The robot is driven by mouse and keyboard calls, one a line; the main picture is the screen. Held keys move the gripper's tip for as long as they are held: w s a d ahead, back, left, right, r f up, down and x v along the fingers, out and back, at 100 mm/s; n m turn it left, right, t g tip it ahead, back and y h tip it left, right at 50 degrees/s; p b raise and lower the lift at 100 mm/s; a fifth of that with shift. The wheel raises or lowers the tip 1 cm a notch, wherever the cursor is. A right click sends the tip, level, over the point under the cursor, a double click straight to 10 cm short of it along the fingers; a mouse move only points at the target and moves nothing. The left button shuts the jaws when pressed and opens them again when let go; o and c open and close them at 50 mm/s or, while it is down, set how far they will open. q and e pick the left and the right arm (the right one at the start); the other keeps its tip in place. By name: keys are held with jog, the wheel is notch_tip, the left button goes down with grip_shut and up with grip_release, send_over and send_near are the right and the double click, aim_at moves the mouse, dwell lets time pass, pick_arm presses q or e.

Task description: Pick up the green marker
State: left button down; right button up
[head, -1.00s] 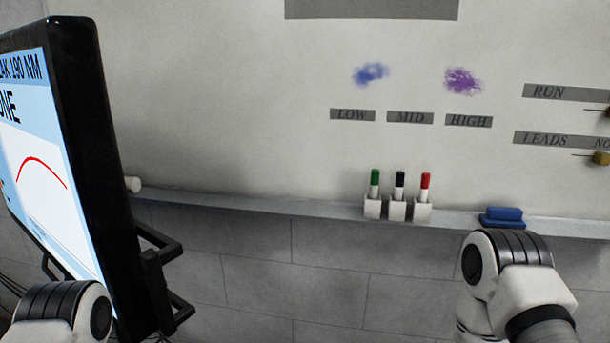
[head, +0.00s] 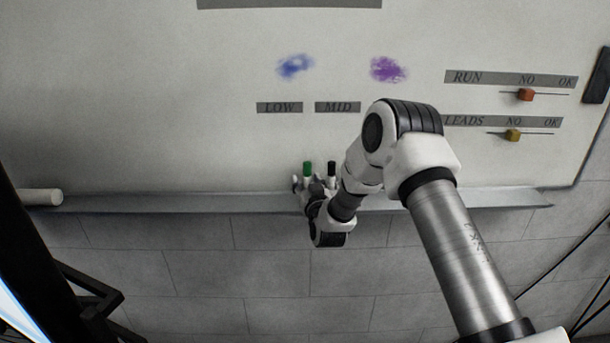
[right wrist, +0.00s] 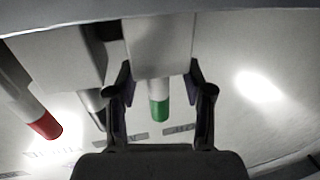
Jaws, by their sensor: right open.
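The green marker (head: 307,169) stands upright in its white holder on the whiteboard ledge, green cap up. In the right wrist view the green marker (right wrist: 159,105) lies between the two open fingers of my right gripper (right wrist: 160,95), with a gap on each side. In the head view my right gripper (head: 305,187) is at the holder, mostly hidden behind its own wrist. The black marker (head: 331,169) stands just right of the green one. My left gripper is not in view.
The red marker (right wrist: 45,124) shows beside the black one in the right wrist view. The ledge (head: 180,203) runs under the whiteboard, with a white cylinder (head: 40,197) at its left. A dark monitor frame (head: 30,260) stands at the left edge.

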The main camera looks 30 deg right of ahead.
jog(key=shift+w+d+r, duration=0.1)
jog(key=shift+w+d, duration=0.1)
jog(key=shift+w, duration=0.15)
jog(key=shift+s, duration=0.2)
jog(key=shift+w, duration=0.15)
grip_shut()
jog(key=shift+r, duration=0.1)
notch_tip(320, 180, up, 9)
jog(key=b, duration=0.3)
jog(key=shift+r, duration=0.4)
